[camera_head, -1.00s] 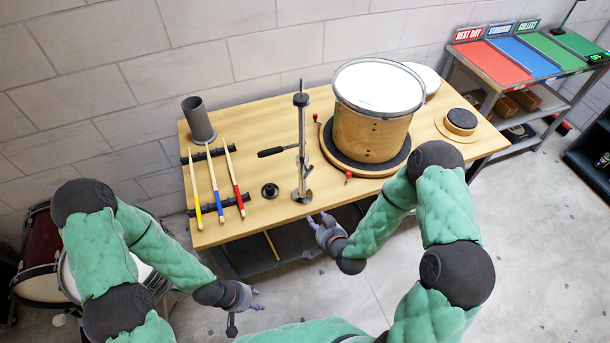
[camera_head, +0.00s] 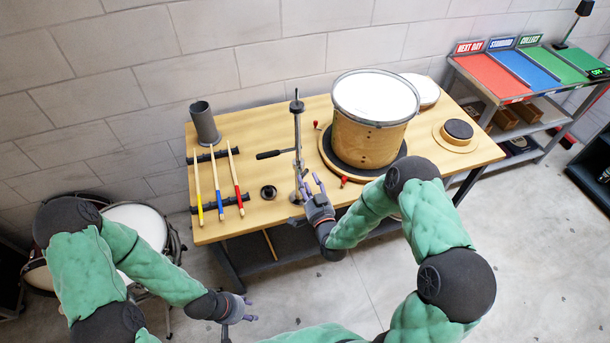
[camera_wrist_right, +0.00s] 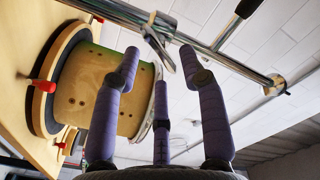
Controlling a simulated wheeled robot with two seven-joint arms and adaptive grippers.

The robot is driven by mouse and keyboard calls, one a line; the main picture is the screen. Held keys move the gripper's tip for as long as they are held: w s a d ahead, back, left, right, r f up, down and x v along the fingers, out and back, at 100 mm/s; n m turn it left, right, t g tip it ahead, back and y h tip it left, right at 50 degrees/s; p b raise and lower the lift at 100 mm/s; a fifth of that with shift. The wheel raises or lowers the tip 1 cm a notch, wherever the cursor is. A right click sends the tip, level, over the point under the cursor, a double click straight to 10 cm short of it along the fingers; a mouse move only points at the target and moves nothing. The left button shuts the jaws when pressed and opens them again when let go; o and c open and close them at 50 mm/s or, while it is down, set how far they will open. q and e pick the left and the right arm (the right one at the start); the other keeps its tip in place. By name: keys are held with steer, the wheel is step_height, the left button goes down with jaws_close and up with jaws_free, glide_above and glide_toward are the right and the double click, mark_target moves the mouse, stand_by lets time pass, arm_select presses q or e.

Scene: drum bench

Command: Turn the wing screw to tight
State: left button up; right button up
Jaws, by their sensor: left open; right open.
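A metal stand (camera_head: 298,135) rises from the bench, left of the drum, with a dark-handled side arm. In the right wrist view, the stand's rod (camera_wrist_right: 220,57) crosses the top, and a silvery wing screw (camera_wrist_right: 157,42) sits on its clamp. My right gripper (camera_head: 312,184) is open and empty beside the lower stand. In the wrist view its purple fingers (camera_wrist_right: 160,72) are spread, with the wing screw just beyond and between the fingertips. Contact cannot be told. My left gripper (camera_head: 248,308) is open and empty, in front of the bench and apart from it.
A drum (camera_head: 368,140) stands on a round dark-topped base with red knobs, close right of the stand. Drumsticks (camera_head: 219,190) lie on a rack at left near a grey cup (camera_head: 204,124). A small black ring (camera_head: 268,192) lies left of the stand's foot.

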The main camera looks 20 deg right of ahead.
mark_target(305, 176)
steer(key=shift+w+a, duration=0.1)
steer(key=shift+w, duration=1.65)
jaws_close()
